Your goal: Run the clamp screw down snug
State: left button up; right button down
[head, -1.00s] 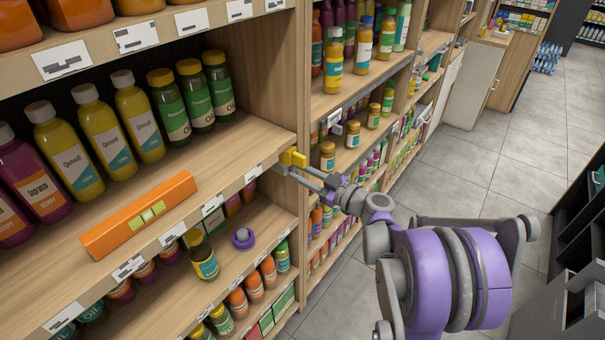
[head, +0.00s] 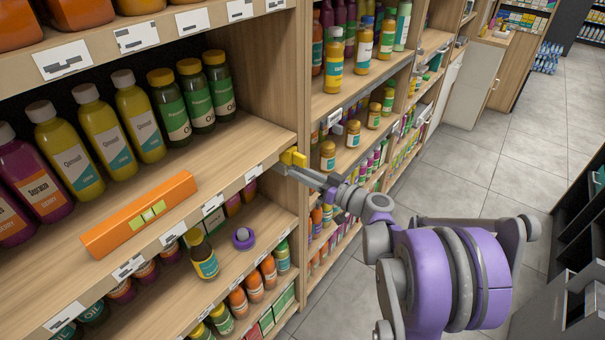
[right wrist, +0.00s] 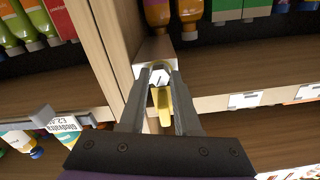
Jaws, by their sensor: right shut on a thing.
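The yellow clamp (head: 293,158) sits at the right end of the shelf's front edge, against the upright. In the right wrist view the yellow clamp (right wrist: 163,108) shows between the fingers, with a pale, faceted screw head (right wrist: 160,76) in front of it. My right gripper (head: 297,172) is at the clamp, and its fingertips (right wrist: 159,75) are shut on the screw head from both sides. How far the screw is run in is hidden. My left gripper is in neither view.
An orange spirit level (head: 140,215) lies on the same shelf (head: 225,150), before a row of bottles. A purple ringed item (head: 243,238) and a dark bottle (head: 203,255) stand on the shelf below. The aisle floor (head: 480,160) at right is clear.

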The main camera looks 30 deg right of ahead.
jog(key=c, duration=0.6)
grip_release()
jog(key=b+v, duration=0.1)
jog(key=v, duration=0.9)
jog(key=shift+s+d, duration=0.15)
jog(key=shift+s, duration=0.25)
